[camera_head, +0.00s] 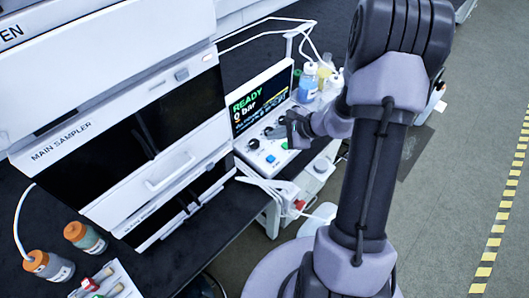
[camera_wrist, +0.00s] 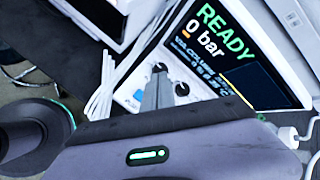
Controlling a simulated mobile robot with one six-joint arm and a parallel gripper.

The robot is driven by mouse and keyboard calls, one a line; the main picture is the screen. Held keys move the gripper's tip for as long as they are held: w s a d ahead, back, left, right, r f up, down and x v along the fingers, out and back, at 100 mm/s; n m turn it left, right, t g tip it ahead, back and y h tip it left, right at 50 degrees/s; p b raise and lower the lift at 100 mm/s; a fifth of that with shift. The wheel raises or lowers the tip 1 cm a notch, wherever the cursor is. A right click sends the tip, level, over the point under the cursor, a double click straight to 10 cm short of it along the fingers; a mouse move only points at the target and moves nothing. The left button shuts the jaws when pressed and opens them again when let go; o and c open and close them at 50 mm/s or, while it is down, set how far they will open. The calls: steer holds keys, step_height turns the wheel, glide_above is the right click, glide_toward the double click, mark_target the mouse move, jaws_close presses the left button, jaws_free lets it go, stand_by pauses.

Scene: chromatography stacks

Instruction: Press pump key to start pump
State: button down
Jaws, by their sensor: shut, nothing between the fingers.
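I cannot read which is the pump key. My gripper (camera_head: 291,132) is shut and empty, over the right part of the panel. In the wrist view its grey fingers (camera_wrist: 157,82) point at the panel between two dark knobs and hide part of it. Contact cannot be told.
The main sampler (camera_head: 75,135) stands left of the pump. Bottles, one with blue liquid (camera_head: 307,85), stand right of the screen. White tubing (camera_head: 265,185) hangs in front of the panel. Orange-capped bottles (camera_head: 85,237) stand at the lower left. Open floor lies right.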

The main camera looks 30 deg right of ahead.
steer(key=shift+f, duration=0.1)
steer(key=b, duration=0.6)
glide_above(273, 159)
step_height(273, 159, down, 8)
steer(key=shift+d, duration=0.1)
steer(key=shift+f+b, duration=0.4)
steer(key=shift+b, duration=0.15)
stand_by(1.4)
steer(key=shift+f+b, duration=0.4)
steer(key=shift+b, duration=0.25)
steer(key=shift+f+b, duration=0.45)
steer(key=shift+b, duration=0.15)
stand_by(0.4)
stand_by(0.3)
steer(key=shift+r+p, duration=0.5)
steer(key=shift+r, duration=0.4)
